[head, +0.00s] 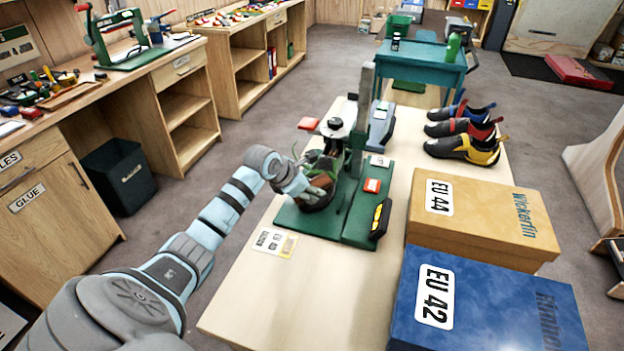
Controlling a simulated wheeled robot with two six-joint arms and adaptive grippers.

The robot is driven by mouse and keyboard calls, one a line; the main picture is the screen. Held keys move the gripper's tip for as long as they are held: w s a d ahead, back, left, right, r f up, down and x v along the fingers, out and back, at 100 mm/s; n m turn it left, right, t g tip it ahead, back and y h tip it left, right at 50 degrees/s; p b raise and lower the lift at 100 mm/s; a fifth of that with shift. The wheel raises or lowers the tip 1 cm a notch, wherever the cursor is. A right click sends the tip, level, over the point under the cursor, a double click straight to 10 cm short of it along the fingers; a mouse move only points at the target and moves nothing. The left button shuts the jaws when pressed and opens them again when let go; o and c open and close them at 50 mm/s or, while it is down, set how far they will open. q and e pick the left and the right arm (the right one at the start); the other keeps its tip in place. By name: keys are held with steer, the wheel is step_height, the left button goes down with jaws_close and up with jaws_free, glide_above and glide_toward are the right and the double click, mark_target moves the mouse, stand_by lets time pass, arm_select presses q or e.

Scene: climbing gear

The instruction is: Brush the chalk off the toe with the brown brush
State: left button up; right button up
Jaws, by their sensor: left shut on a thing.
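My left gripper (312,186) is at the green press (364,212) on the pale bench, shut on a small brown thing that looks like the brown brush (322,180). The jaws hide much of it. A dark and green shoe (326,162) appears to sit in the press, right at the gripper and partly behind it. The toe and any chalk on it are too small and covered to make out. I cannot tell whether the bristles touch the shoe. My right gripper is not in view.
A yellow EU 44 box (500,215) and a blue EU 42 box (520,310) stand at the bench's right. Several climbing shoes (465,148) line the bench behind them. A black-and-yellow tool (380,218) lies on the press base.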

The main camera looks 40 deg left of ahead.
arm_select(q)
steer(key=shift+s+d+f+p, duration=0.2)
steer(key=shift+s, duration=0.4)
steer(key=shift+s+d+f+p, duration=0.25)
steer(key=shift+s, duration=0.35)
steer(key=shift+s+d+f+p, duration=0.2)
steer(key=shift+s, duration=0.4)
steer(key=shift+f, duration=0.15)
steer(key=shift+w+a+r+b, duration=0.15)
steer(key=shift+w+a+b, duration=0.1)
steer(key=shift+w+b, duration=0.4)
steer(key=shift+w+a+r+b, duration=0.15)
steer(key=shift+w+a+b, duration=0.05)
steer(key=shift+w+b, duration=0.4)
steer(key=shift+w+a+r+b, duration=0.3)
steer(key=shift+w+r+b, duration=0.1)
steer(key=shift+w, duration=0.35)
steer(key=shift+w+a+r+b, duration=0.3)
steer(key=shift+w+r, duration=0.1)
steer(key=shift+w, duration=0.35)
steer(key=r+p, duration=0.2)
steer(key=s+r+p, duration=0.1)
steer(key=r+p, duration=0.1)
steer(key=s+d+r+p, duration=0.1)
steer(key=p, duration=0.1)
steer(key=shift+r, duration=0.4)
steer(key=shift+a, duration=0.1)
